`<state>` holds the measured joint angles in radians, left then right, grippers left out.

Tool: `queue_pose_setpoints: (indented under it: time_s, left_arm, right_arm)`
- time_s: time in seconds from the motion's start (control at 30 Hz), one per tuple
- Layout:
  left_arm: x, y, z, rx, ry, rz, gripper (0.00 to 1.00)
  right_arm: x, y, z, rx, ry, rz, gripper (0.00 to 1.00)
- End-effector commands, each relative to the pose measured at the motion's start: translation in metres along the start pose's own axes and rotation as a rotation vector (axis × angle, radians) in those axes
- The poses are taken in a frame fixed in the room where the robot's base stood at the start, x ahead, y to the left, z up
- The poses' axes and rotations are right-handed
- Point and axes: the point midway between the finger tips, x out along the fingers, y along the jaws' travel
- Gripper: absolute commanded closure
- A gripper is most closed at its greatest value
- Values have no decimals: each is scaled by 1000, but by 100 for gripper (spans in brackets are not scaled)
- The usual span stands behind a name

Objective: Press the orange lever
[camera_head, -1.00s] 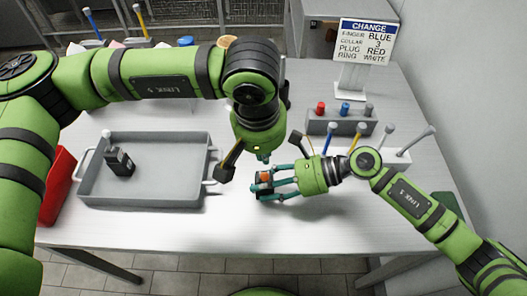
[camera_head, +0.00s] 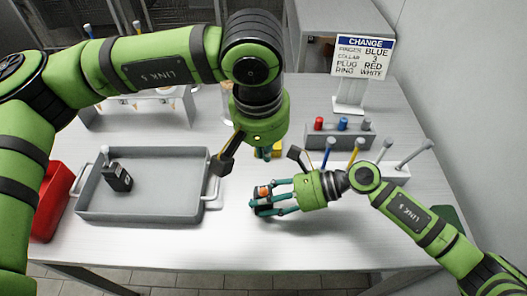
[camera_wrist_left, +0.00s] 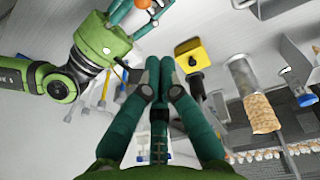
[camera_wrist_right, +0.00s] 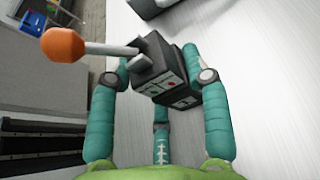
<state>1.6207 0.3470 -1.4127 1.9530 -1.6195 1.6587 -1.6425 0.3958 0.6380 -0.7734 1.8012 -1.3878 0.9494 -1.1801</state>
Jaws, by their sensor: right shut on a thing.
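The orange lever is a grey stick with an orange knob (camera_wrist_right: 63,45) on a small dark box (camera_wrist_right: 178,75). My right gripper (camera_wrist_right: 158,78) is shut on this box, with fingers on both sides. The orange knob also shows in the head view (camera_head: 264,190) and at the top edge of the left wrist view (camera_wrist_left: 143,4). My left gripper (camera_wrist_left: 160,72) has its fingers drawn together with nothing visible between them. In the head view it is beyond and above the right gripper, its fingertips mostly hidden by its own hand. It is apart from the lever.
A grey tray (camera_head: 84,205) on the left holds another dark box with a pale knob (camera_head: 117,178). A yellow block with a black knob (camera_wrist_left: 190,50) is near my left fingers. A peg block (camera_head: 340,140), rack and sign (camera_head: 363,57) stand right. The front table is clear.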

Motion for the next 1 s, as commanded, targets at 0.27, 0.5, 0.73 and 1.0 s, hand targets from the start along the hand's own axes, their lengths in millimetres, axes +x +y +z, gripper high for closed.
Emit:
queue_pose_setpoints:
  time_s: [0.27, 0.5, 0.73, 1.0]
  left_arm:
    - [-35, 5, 38, 2, 3, 0, 100]
    - [-47, 7, 53, -1, 0, 0, 100]
    - [-48, 7, 54, -2, 0, 0, 100]
    - [-48, 7, 54, -2, 0, 0, 100]
  right_arm:
    - [0, 0, 0, 0, 0, 0, 89]
    - [0, 0, 0, 0, 0, 0, 89]
    - [0, 0, 0, 0, 0, 0, 89]
    - [0, 0, 0, 0, 0, 0, 24]
